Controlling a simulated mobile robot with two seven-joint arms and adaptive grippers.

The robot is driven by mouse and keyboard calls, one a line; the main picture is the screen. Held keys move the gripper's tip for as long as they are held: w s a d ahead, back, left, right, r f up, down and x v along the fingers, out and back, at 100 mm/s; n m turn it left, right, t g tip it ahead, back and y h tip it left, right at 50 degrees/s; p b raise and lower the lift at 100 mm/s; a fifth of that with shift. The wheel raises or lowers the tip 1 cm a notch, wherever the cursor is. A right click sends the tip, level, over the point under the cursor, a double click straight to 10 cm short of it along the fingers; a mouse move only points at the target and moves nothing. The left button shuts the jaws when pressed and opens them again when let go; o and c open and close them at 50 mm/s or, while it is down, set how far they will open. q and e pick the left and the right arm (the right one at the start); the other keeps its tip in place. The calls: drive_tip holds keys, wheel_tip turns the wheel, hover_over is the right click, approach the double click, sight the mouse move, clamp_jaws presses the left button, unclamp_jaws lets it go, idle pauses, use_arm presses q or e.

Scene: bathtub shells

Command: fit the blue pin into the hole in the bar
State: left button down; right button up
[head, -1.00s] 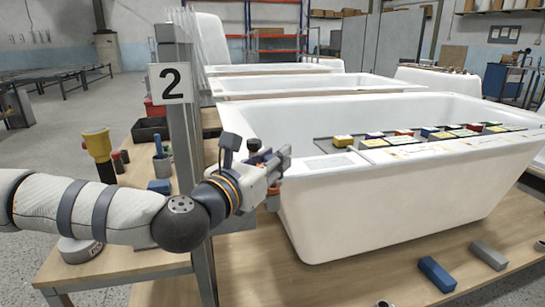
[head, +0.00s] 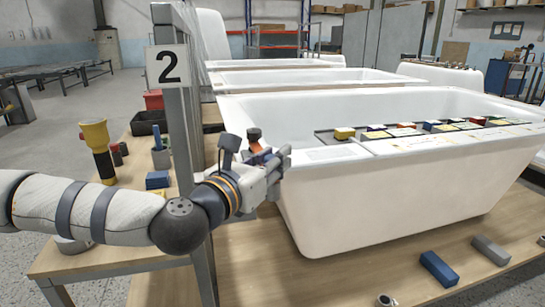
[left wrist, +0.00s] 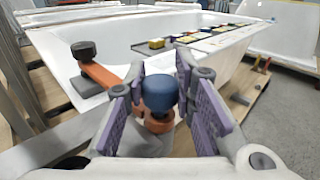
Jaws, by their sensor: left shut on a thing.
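The blue pin (left wrist: 160,92) stands between the purple-padded fingers of my left gripper (left wrist: 160,100), which is shut on it. An orange-brown bar (left wrist: 102,76) with a dark knob (left wrist: 84,50) at its far end slopes behind the left finger. An orange-brown part (left wrist: 158,122) shows right under the pin; the finger hides whether it joins the bar. I cannot see the hole or how deep the pin sits. In the head view the left gripper (head: 279,164) is at the tub's near left corner, with the bar (head: 256,149) small and partly hidden behind it. My right gripper is not in view.
A white bathtub shell (head: 380,195) stands on a wooden table, with a tray of coloured blocks (head: 420,128) on it. A grey post (head: 183,140) with a "2" sign rises beside my arm. A blue block (head: 438,269) and a grey block (head: 490,250) lie at front right.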

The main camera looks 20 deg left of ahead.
use_arm(q)
drive_tip(key=shift+f, duration=0.25)
drive_tip(key=c, duration=1.3)
unclamp_jaws()
drive_tip(key=s, duration=0.2)
drive_tip(key=s+a, duration=0.1)
drive_tip(key=s, duration=0.4)
drive_tip(key=shift+s+a, duration=0.2)
drive_tip(key=shift+a, duration=0.05)
drive_tip(key=shift+r, duration=0.15)
